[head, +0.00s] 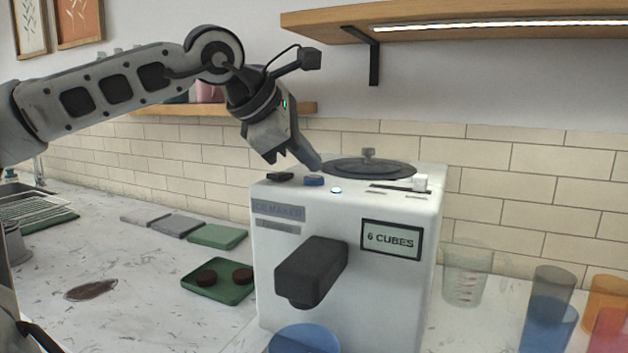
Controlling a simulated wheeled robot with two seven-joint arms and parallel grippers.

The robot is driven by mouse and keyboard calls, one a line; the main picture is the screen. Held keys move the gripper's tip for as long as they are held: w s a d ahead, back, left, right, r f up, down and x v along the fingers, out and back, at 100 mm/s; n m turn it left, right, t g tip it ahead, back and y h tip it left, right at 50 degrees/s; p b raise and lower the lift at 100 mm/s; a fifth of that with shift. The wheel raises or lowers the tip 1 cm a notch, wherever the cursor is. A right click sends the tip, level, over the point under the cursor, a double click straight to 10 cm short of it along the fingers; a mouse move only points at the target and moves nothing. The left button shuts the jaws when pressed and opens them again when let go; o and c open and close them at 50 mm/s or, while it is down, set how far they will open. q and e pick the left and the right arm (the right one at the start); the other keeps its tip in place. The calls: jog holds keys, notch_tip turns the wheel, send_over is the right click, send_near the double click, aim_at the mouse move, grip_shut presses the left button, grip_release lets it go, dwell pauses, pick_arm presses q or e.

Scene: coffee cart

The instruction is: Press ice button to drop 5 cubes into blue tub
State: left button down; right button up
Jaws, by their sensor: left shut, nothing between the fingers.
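The white ice maker (345,290) stands on the counter. A blue button (314,181) and a black one (279,177) sit at its top front left edge, beside a small lit spot (336,190). Its display (391,240) reads "6 CUBES". A blue tub (303,338) is under the dark spout (311,270), cut off by the lower picture edge; I cannot see cubes in it. My left gripper (308,163) is shut and empty, tilted down just above the blue button; I cannot tell whether it touches it. My right gripper is not in view.
A round dark lid (368,168) and a white slider knob (420,182) are on the machine's top. Clear, blue and orange cups (606,291) stand at right. A green tray (217,290) with two brown discs lies at left. A shelf (460,22) overhangs the upper right.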

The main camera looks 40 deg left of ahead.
aim_at(308, 178)
pick_arm(q)
jog(key=shift+f+b, duration=0.45)
jog(key=shift+f, duration=0.2)
dwell(0.7)
jog(key=shift+r, duration=0.1)
jog(key=shift+r+p, duration=0.85)
notch_tip(308, 178, up, 5)
jog(key=p, duration=0.4)
jog(key=shift+r+p, duration=0.1)
jog(key=shift+p, duration=0.2)
dwell(0.6)
